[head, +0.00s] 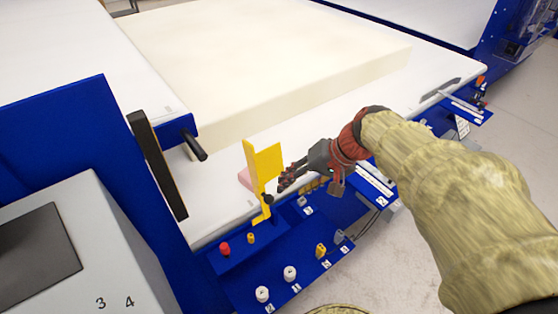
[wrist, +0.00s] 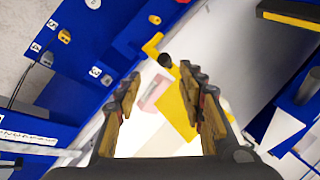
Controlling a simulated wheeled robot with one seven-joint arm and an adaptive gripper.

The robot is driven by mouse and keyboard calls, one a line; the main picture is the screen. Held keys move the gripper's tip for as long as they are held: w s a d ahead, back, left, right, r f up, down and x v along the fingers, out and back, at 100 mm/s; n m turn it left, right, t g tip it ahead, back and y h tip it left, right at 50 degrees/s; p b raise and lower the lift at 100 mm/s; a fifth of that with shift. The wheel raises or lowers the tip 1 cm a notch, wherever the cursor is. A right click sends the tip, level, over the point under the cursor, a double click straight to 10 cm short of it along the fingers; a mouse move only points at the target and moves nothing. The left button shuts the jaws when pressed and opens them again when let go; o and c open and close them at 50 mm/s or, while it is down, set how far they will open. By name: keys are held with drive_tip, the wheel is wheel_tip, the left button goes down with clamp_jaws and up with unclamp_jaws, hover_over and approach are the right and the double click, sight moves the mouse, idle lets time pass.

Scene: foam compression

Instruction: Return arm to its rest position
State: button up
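My gripper (head: 287,180) is at the end of my sleeved arm in the head view, just right of a yellow bracket (head: 266,165) with a black knob (head: 268,199). In the wrist view my gripper (wrist: 163,92) has its two fingers apart, with nothing held between them. The yellow bracket (wrist: 174,107) shows beyond and between the fingers, partly behind the right one. I cannot tell whether a finger touches it.
A large cream foam block (head: 250,65) lies on the white table (head: 225,205). A blue control panel (head: 285,255) with knobs and a red button (head: 225,248) is below the gripper. A grey console (head: 75,250) stands at the left. Floor shows at the lower right.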

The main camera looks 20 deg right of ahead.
drive_tip(key=s+f+g+h, duration=0.1)
drive_tip(key=s+h, duration=0.2)
drive_tip(key=s, duration=0.5)
drive_tip(key=s+a+r+n+t+h, duration=0.1)
drive_tip(key=s+a+r+n, duration=0.2)
drive_tip(key=a+r+n, duration=0.2)
drive_tip(key=shift+s+a+r+n+t+p, duration=0.15)
drive_tip(key=shift+a+r+n+t+p, duration=0.15)
drive_tip(key=shift+a+r+t+p, duration=0.35)
drive_tip(key=shift+a+f+g, duration=0.1)
drive_tip(key=shift+f+g, duration=0.05)
drive_tip(key=shift+g, duration=0.1)
drive_tip(key=shift+c, duration=1)
